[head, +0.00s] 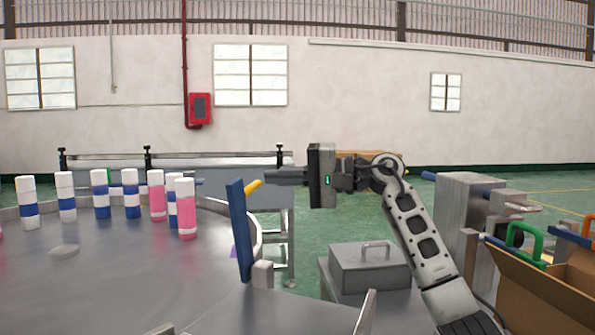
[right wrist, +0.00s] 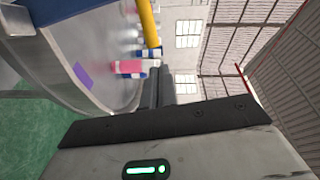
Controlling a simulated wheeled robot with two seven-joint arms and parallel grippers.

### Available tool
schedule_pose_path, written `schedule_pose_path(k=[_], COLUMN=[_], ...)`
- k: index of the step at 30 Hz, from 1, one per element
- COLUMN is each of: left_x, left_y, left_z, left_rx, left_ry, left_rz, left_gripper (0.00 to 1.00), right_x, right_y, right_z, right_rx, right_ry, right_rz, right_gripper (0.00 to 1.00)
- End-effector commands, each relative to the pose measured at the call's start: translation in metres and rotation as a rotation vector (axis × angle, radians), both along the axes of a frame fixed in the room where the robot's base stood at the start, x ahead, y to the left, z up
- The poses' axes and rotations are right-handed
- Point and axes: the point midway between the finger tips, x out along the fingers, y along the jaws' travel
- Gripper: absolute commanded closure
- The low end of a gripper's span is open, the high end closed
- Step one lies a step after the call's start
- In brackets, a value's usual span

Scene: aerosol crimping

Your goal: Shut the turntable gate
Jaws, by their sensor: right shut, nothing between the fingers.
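The turntable gate is a blue upright plate (head: 240,232) with a yellow handle (head: 253,187), at the right front edge of the grey turntable (head: 130,275). It leans slightly, and I cannot tell whether it spans the opening. My right gripper (head: 268,177) is shut and empty, its fingers pointing left. Its tips are close to the handle's outer end; I cannot tell whether they touch. In the right wrist view the yellow handle (right wrist: 149,22) lies just beyond the fingers (right wrist: 158,85). My left gripper is out of view.
Several white, blue and pink cans (head: 186,212) stand on the turntable's far side. A flat grey disc (head: 64,250) lies on it. A metal box with a handle (head: 370,268) is below my right arm. An open cardboard box (head: 540,290) and a grey machine (head: 468,215) stand right.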

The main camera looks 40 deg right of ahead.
Motion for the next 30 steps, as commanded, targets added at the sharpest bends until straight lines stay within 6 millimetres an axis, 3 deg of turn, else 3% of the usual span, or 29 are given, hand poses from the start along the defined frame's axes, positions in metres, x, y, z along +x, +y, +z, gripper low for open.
schedule_pose_path(k=[6, 30], left_x=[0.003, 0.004], left_y=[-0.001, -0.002], left_z=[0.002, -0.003], left_rx=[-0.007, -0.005], left_ry=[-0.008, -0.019], left_rz=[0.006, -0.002], left_gripper=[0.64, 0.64], right_x=[-0.007, -0.019], right_y=[0.013, 0.02], right_z=[-0.003, 0.001], right_rx=[0.0, -0.083], right_ry=[0.0, -0.045], right_rz=[0.0, -0.011], right_gripper=[1.0, 1.0])
